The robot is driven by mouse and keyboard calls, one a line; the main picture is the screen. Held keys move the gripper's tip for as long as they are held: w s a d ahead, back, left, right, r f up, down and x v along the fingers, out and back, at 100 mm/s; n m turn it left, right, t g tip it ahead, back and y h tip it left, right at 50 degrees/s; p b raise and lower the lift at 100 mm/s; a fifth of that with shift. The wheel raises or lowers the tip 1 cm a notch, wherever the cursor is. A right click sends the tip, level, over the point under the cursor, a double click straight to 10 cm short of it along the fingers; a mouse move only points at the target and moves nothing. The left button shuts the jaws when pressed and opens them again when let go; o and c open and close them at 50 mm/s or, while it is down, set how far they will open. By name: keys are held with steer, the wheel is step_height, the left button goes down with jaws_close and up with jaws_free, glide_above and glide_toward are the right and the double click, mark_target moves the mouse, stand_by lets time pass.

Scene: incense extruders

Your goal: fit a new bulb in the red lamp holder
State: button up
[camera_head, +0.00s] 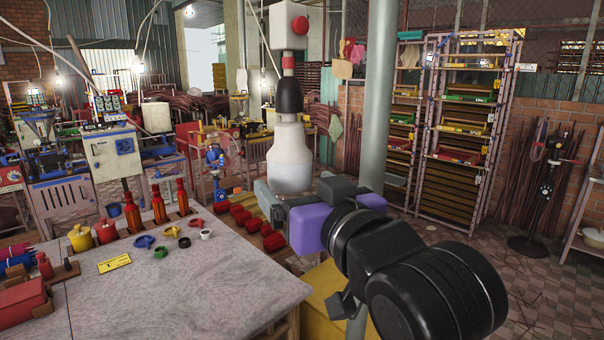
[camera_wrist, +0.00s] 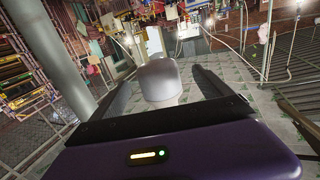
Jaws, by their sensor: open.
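A lamp fixture hangs in the middle of the head view: a white box with a red disc (camera_head: 289,26), a red band (camera_head: 289,62) and a black tapered holder (camera_head: 289,97). A pale bulb (camera_head: 290,155) with a rounded lower end hangs below the black part, narrow end up. I cannot tell whether this bulb is new. My gripper (camera_head: 272,203), with its purple body, is open around or close to the bulb's lower end. In the wrist view a pale rounded bulb (camera_wrist: 158,80) shows between my two dark fingers (camera_wrist: 164,88), with space visible on both sides.
A grey worktable (camera_head: 180,285) fills the lower left, with red bottles (camera_head: 159,205), small coloured rings (camera_head: 184,242) and a yellow tag (camera_head: 114,262). A grey post (camera_head: 377,95) stands behind my arm, shelving (camera_head: 465,115) to the right.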

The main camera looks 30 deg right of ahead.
mark_target(298, 164)
step_height(298, 164, up, 3)
steer(key=shift+d+r, duration=0.1)
steer(key=shift+d, duration=0.05)
steer(key=shift+w+d+p, duration=0.2)
steer(key=shift+w+p, duration=0.25)
steer(key=shift+w, duration=3.35)
steer(key=shift+c, duration=0.2)
steer(key=c, duration=1.5)
steer(key=shift+o, duration=0.2)
steer(key=shift+a+n+y+p, duration=0.2)
steer(key=shift+n+y+p, duration=0.1)
steer(key=shift+n+y, duration=0.75)
steer(key=shift+a+n+y+p, duration=0.25)
steer(key=shift+n+y, duration=0.4)
steer(key=shift+y, duration=0.8)
steer(key=o, duration=1.5)
steer(key=shift+s, duration=0.1)
